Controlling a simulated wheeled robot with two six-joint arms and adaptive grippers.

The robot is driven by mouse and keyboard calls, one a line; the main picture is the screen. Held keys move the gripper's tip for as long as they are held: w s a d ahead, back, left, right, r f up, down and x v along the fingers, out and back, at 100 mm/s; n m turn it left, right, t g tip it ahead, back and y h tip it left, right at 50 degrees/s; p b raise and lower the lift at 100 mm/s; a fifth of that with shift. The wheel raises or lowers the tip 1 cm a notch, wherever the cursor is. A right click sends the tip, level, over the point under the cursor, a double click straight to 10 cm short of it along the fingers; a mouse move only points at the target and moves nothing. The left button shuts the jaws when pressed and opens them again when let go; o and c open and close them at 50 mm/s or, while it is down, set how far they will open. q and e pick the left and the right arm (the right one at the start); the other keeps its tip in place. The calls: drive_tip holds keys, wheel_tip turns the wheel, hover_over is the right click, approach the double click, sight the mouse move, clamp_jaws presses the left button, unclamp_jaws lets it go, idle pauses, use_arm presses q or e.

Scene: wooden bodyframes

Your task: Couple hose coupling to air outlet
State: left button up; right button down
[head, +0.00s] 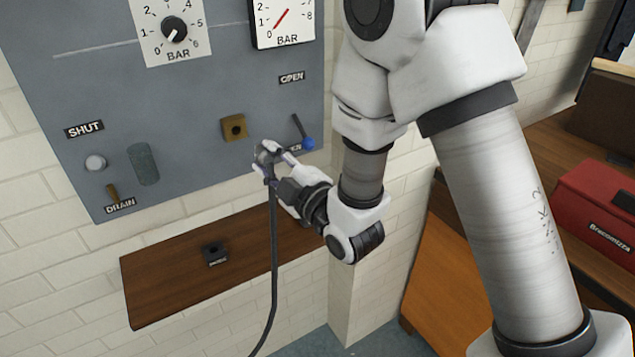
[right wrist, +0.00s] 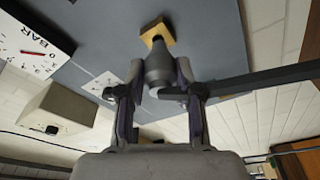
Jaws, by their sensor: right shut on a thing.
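The air outlet (head: 234,127) is a square brass block with a dark round hole on the grey panel, left of a blue-tipped lever. In the right wrist view the brass outlet (right wrist: 157,32) shows straight beyond the coupling's tip. My right gripper (head: 268,163) is shut on the grey hose coupling (right wrist: 160,68), whose nose points at the outlet. In the right wrist view the nose overlaps the outlet's lower edge; I cannot tell whether they touch. In the head view the coupling is mostly hidden by the fingers. The dark hose (head: 274,255) hangs down from it. My left gripper is not in view.
Below is a wooden shelf (head: 165,285) with a small dark holder (head: 214,253). A red toolbox (head: 600,215) sits on the right.

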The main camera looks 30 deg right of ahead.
sight(255, 150)
drive_tip(key=shift+s+a+r+n+y, duration=0.3)
drive_tip(key=shift+s+r+n+y, duration=0.05)
drive_tip(key=shift+s+y, duration=0.2)
drive_tip(key=shift+s+a+r+n+y, duration=0.3)
drive_tip(key=shift+s+r+n+y, duration=0.05)
drive_tip(key=shift+s+y, duration=0.2)
drive_tip(key=shift+w+a, duration=0.15)
drive_tip(key=shift+w, duration=0.1)
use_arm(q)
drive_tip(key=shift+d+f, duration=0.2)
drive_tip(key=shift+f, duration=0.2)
use_arm(e)
drive_tip(key=shift+w+a+f, duration=0.1)
drive_tip(key=shift+w+a, duration=0.05)
drive_tip(key=shift+w, duration=2.75)
use_arm(q)
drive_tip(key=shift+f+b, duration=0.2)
drive_tip(key=shift+b, duration=0.1)
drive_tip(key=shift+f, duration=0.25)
